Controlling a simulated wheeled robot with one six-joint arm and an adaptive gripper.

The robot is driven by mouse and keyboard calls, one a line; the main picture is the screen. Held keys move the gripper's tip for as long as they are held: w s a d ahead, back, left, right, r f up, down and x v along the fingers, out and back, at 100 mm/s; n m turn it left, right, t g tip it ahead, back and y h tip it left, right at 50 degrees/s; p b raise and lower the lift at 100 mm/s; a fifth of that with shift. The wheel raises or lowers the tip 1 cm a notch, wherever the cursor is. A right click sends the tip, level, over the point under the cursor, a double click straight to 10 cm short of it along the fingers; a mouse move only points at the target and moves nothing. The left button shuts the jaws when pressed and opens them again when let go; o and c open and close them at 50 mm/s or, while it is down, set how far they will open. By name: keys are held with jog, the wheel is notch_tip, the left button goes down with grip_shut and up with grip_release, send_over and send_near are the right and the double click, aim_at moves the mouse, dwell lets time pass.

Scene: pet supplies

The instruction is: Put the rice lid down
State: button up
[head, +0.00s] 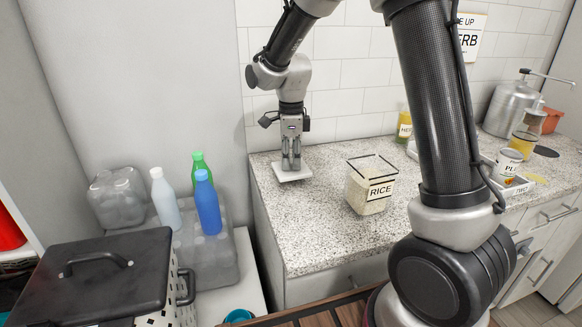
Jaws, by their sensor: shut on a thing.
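My gripper (291,160) points straight down over the left end of the speckled counter (320,225). It is shut on the rice lid (292,174), a flat white square piece at its fingertips. The lid is at or just above the counter top; I cannot tell whether it touches. The rice container (371,188), a clear square jar with a RICE label and a dark rim, stands open to the right of the lid, apart from it. Pale rice shows inside.
Blue (208,205), green (199,168) and white (166,200) bottles stand at the left on a lower surface. A black-lidded box (95,275) is at front left. A yellow herb container (404,126), a labelled can (507,165) and a metal canister (508,108) stand farther right.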

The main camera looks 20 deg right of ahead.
jog(key=shift+f, duration=1.3)
jog(key=shift+f, duration=0.1)
jog(key=o, duration=1)
